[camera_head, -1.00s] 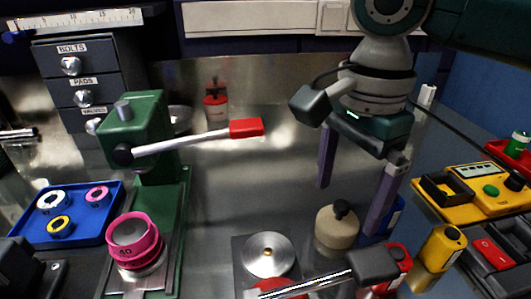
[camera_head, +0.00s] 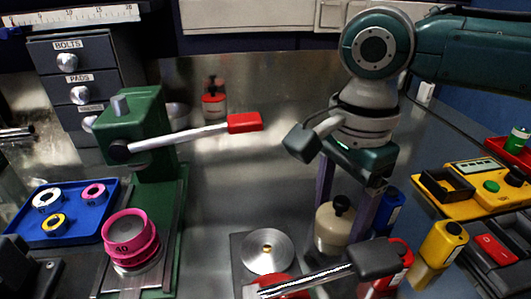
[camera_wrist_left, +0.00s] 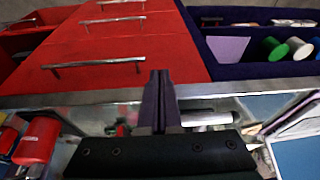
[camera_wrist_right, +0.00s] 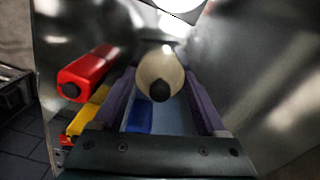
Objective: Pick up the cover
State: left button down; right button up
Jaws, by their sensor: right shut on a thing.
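The likely cover is a beige rounded piece with a black knob (camera_head: 333,222), standing upright on the metal bench. It also shows in the right wrist view (camera_wrist_right: 160,70). My right gripper (camera_head: 340,226) comes down over it from above, with one purple finger on each side. It is shut on the beige piece, which looks still down at bench level.
Blue (camera_head: 389,207), red (camera_head: 400,262) and yellow (camera_head: 443,243) bottles stand close right of the right gripper. A silver disc (camera_head: 266,251) and black-handled lever (camera_head: 372,258) lie in front. A green press (camera_head: 150,150) stands left. Bare metal lies between.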

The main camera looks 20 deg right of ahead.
jog(key=c, duration=0.4)
jog(key=shift+r, duration=0.1)
